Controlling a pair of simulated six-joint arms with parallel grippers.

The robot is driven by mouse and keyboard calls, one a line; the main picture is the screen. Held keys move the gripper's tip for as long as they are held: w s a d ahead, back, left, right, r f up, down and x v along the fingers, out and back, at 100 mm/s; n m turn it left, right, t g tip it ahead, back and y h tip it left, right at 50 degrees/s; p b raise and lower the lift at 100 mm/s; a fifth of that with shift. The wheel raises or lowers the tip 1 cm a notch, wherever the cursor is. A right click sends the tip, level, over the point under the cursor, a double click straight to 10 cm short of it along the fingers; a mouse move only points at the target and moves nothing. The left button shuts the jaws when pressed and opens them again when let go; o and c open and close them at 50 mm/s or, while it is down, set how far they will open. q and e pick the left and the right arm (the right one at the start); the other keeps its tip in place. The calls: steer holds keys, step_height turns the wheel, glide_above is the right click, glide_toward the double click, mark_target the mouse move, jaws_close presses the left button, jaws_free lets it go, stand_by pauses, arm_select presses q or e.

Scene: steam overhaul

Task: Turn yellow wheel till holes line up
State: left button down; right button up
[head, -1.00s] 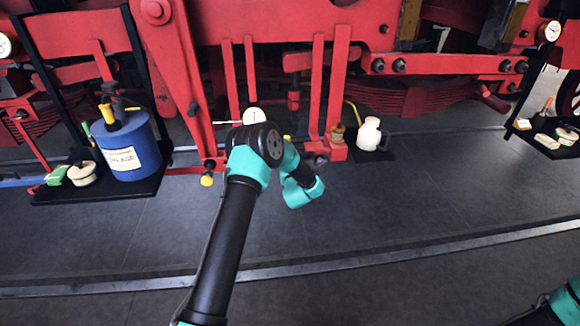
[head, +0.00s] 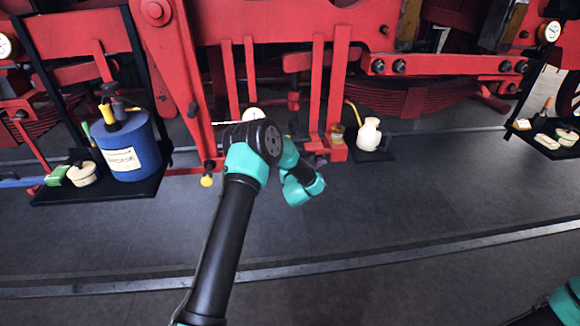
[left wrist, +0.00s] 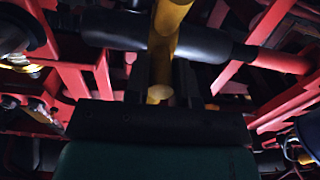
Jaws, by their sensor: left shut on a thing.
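In the left wrist view my left gripper (left wrist: 161,82) is shut on a yellow bar (left wrist: 169,28), which runs up between its dark fingers. The bar looks like part of the yellow wheel, but no full rim shows and no holes can be made out. A black cylinder (left wrist: 112,29) crosses behind the bar. In the head view my left arm bends in front of the red frame and hides its own gripper and what it holds. A small yellow knob (head: 207,180) shows left of the arm. My right gripper is out of view; only a bit of that arm shows.
A black tray (head: 60,194) at left holds a blue can (head: 130,155) and small pots. A white jug (head: 369,134) stands right of the red uprights. Another tray (head: 540,145) is at far right. Red beams crowd the gripper. The grey floor (head: 420,200) in front is clear.

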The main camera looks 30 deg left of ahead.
arm_select(q)
steer(key=shift+r, duration=0.7)
steer(key=shift+w+a+r, duration=0.1)
steer(key=shift+r, duration=0.05)
steer(key=shift+w+a+r, duration=0.15)
steer(key=shift+w+r, duration=0.05)
steer(key=shift+r, duration=0.45)
steer(key=shift+w+a+r, duration=0.1)
steer(key=shift+w+r, duration=0.05)
steer(key=shift+r, duration=0.45)
steer(key=shift+w+a+r, duration=0.25)
steer(key=shift+w+r, duration=0.1)
steer(key=shift+r, duration=0.25)
steer(key=shift+w+r, duration=0.1)
